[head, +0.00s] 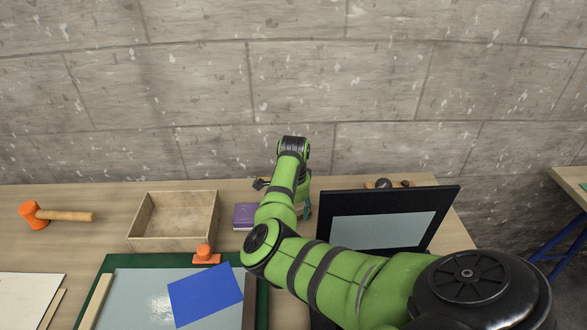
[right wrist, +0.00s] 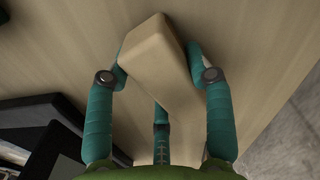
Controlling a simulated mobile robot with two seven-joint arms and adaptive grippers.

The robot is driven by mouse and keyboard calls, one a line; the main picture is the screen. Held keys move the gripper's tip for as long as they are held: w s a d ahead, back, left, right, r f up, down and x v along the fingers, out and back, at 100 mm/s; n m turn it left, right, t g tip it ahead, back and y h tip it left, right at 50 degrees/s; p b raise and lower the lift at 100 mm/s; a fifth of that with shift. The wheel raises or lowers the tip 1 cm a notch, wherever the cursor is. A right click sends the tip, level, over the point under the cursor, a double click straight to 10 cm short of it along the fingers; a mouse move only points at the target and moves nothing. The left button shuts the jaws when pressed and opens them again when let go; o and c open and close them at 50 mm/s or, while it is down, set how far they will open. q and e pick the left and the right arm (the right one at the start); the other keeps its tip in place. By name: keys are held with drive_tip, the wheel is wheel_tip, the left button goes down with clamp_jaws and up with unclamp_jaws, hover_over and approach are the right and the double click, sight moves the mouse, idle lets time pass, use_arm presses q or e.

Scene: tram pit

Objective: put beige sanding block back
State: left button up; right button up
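The beige sanding block (right wrist: 155,52) shows in the right wrist view between the teal fingers of my right gripper (right wrist: 158,78). The fingers press on both its sides, so the gripper is shut on it. The wooden tabletop lies behind the block; whether the block touches it I cannot tell. In the head view my right arm reaches over the table, and only a bit of a teal finger of the right gripper (head: 307,209) shows behind the arm. The block is hidden there. My left gripper is not in view.
An open wooden tray (head: 133,240) stands left of my arm, with a purple box (head: 244,217) beside it. A black-framed screen (head: 388,228) stands right. An orange mallet (head: 58,215), orange-handled tool (head: 205,255) and blue sheet (head: 206,295) lie left. A concrete wall (head: 250,90) closes the back.

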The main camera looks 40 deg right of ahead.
drive_tip(key=o, duration=0.5)
wheel_tip(320, 180, up, 12)
idle(0.4)
idle(0.5)
